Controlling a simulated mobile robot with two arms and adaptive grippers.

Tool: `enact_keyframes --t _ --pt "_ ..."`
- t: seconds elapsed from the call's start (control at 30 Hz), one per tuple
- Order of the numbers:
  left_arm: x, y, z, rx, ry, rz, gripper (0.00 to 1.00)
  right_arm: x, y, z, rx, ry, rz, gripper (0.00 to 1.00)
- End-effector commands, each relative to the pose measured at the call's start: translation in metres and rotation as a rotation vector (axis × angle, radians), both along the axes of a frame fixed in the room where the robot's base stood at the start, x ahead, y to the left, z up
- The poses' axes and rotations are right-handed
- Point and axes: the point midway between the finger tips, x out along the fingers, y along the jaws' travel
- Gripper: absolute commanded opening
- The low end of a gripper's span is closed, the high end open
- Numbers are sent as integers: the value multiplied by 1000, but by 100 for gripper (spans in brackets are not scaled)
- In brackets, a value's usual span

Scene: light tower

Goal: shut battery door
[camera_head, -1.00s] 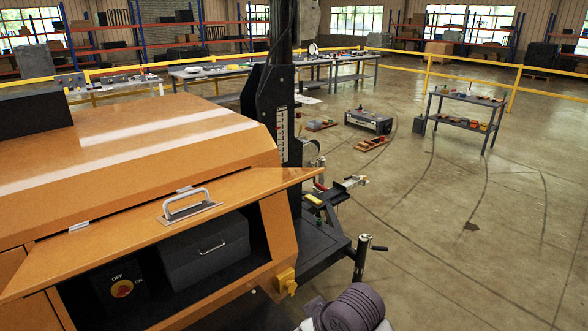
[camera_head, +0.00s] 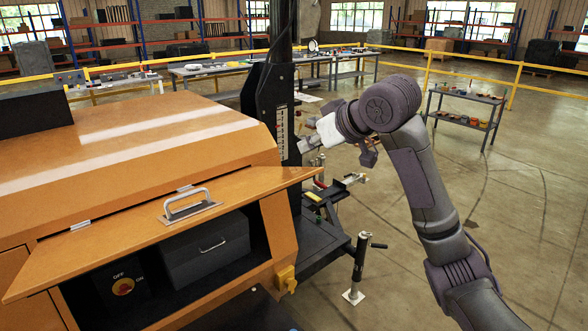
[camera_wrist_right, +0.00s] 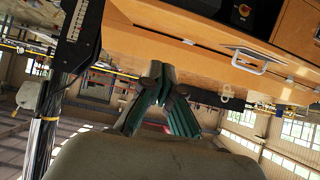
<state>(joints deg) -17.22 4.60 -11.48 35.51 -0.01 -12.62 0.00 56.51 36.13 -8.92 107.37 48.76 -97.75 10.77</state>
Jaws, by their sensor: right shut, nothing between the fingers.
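The battery door (camera_head: 130,228) is an orange flap on the side of the orange housing. It stands raised and tilted outward, with a metal handle (camera_head: 189,206) on its face. Below it the compartment is open, showing a dark battery box (camera_head: 205,252) and a red and yellow rotary switch (camera_head: 123,287). My right gripper (camera_head: 304,146) is beyond the door's right end, apart from it, by the black mast. In the right wrist view its fingers (camera_wrist_right: 163,76) are shut and empty, with the handle (camera_wrist_right: 250,61) to their right. My left gripper is not in view.
The black mast (camera_head: 268,110) stands right of the housing. A black hitch frame with a crank jack (camera_head: 359,265) juts out at lower right. Workbenches (camera_head: 225,70) and a small shelf table (camera_head: 466,105) stand behind.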

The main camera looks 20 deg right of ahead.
Motion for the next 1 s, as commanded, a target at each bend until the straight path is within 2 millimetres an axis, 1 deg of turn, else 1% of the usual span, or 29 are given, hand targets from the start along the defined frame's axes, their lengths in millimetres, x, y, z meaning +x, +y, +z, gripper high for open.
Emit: enact_keyframes --t 0.03,0.3,0.37,0.43,0.6,0.77,1.0 --pt "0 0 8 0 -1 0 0 8 3 -3 2 6 1 0" --pt "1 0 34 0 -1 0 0 55 16 -37 2 7 1 0" --pt "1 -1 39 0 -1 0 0 62 17 -46 0 6 0 0" --pt "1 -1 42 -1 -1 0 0 56 15 -57 -2 6 1 0" --pt "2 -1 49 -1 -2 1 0 49 13 -73 -2 3 0 0" --pt "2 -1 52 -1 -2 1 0 47 13 -81 -2 0 0 0" --pt "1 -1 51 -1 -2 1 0 46 12 -82 -2 -1 0 0"
